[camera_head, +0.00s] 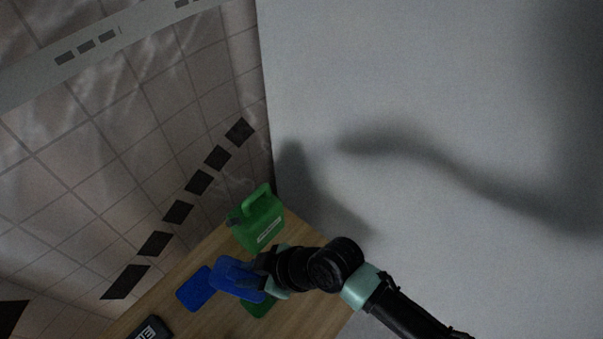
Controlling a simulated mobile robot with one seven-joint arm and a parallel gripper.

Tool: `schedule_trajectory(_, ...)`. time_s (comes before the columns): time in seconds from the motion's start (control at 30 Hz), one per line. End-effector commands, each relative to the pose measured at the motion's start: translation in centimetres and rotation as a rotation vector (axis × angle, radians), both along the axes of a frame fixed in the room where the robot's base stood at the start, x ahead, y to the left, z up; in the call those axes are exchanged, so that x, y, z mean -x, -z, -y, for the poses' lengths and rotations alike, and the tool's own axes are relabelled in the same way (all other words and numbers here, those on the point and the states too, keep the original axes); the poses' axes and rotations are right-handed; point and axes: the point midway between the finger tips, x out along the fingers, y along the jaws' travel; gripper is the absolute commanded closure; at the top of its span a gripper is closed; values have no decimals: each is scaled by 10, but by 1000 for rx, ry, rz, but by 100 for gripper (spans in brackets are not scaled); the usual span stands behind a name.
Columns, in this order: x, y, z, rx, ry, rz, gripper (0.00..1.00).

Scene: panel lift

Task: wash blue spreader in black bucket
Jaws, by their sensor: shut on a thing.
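My gripper (260,273) is over the wooden table at the bottom of the view, shut on a blue spreader (228,277). The spreader is a flat blue plate with rounded corners and points left from the jaws. The arm and the wrist hide part of the grip. No black bucket can be made out in this view.
Another flat blue piece (194,291) lies on the wooden table (205,318), left of the held spreader. A green jug (258,224) stands behind my gripper. A green piece (258,306) lies below it, partly hidden. A dark device (149,329) sits at the lower left.

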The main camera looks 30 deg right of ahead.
Motion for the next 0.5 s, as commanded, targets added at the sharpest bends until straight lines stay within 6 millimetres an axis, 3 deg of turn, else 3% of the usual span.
schedule_trajectory(0.23,38,-5,26,102,-432,-73,100)
schedule_trajectory(0.5,88,-25,56,281,-968,-88,100)
